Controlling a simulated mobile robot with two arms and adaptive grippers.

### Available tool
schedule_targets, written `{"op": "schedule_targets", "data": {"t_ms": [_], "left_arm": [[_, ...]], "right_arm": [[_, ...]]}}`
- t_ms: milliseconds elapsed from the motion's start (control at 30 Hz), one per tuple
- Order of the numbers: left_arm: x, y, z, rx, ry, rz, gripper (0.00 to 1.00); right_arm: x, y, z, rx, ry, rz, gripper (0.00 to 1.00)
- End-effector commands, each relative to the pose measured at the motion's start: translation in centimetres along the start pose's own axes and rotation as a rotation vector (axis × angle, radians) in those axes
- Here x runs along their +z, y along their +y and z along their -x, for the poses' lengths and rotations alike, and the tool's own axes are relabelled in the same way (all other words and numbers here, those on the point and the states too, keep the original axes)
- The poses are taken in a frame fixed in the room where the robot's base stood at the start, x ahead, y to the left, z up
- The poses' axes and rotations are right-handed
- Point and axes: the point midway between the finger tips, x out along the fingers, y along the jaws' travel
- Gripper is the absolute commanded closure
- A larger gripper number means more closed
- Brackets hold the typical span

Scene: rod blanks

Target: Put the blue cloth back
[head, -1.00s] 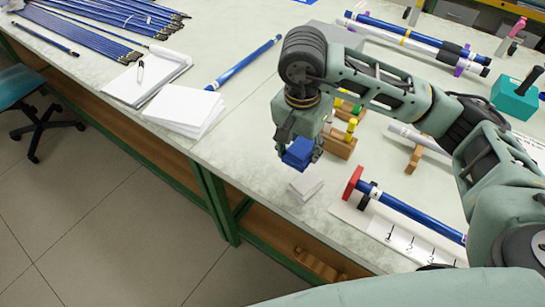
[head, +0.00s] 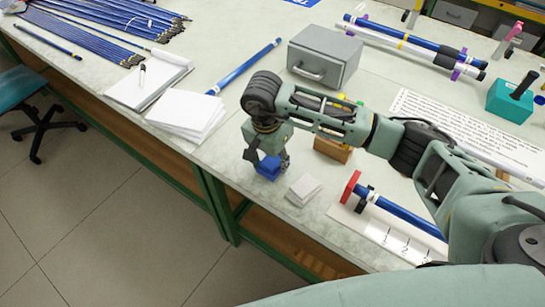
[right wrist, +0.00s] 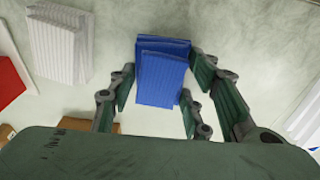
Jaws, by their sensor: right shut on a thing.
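The blue cloth (head: 267,169) is a small folded stack near the table's front edge. It also shows in the right wrist view (right wrist: 162,75), between the fingers. My right gripper (head: 269,160) points down and is shut on the blue cloth. The cloth is low over the table top, and I cannot tell whether it touches it. A pale folded cloth stack (head: 304,190) lies just to its right, apart from it; it is at the upper left in the right wrist view (right wrist: 60,45). My left gripper is not in view.
A grey box (head: 324,55) stands behind my right arm. White paper sheets (head: 187,112) lie to the left. Bare table lies between the papers and the cloth.

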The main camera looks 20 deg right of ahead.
Motion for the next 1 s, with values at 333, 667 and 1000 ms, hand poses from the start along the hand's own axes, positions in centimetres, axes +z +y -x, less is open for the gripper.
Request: {"op": "schedule_targets", "data": {"t_ms": [333, 667, 1000], "left_arm": [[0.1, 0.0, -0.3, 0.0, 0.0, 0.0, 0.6], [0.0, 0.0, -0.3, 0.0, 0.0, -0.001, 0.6], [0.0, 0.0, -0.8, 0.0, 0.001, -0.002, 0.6]], "right_arm": [[0.0, 0.0, -0.2, 0.0, 0.0, 0.0, 0.43], [0.0, 0.0, -0.2, 0.0, 0.0, 0.0, 0.36], [-0.1, -0.2, 3.4, -0.006, 0.003, 0.001, 0.36]]}}
